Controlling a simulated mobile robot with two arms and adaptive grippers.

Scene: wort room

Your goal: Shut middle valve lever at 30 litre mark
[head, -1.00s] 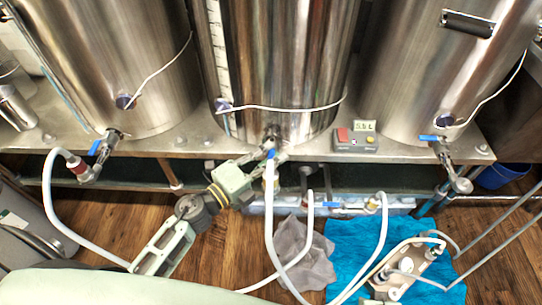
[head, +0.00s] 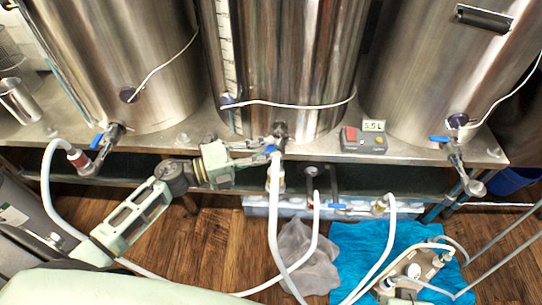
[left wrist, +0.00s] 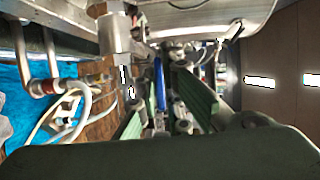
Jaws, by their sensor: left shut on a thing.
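The middle tank (head: 290,65) has a valve (head: 280,131) at its lower front, with a white hose (head: 273,200) hanging below it. Its blue valve lever (head: 270,149) shows only as a small patch at the fingertips. My left gripper (head: 262,150) reaches in from the left, just below the tank shelf's front edge, and is shut on the lever. In the left wrist view the blue lever (left wrist: 159,80) shows between the green fingers (left wrist: 165,100). A pale level scale (head: 227,60) runs up the tank; its numbers are too small to read. My right gripper is out of view.
Left and right tanks have their own blue-lever valves (head: 97,141) (head: 440,139). A small box with a display (head: 365,137) sits on the shelf. Hoses hang close by my left gripper. A blue cloth (head: 365,250) and grey cloth (head: 305,255) lie on the wooden floor.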

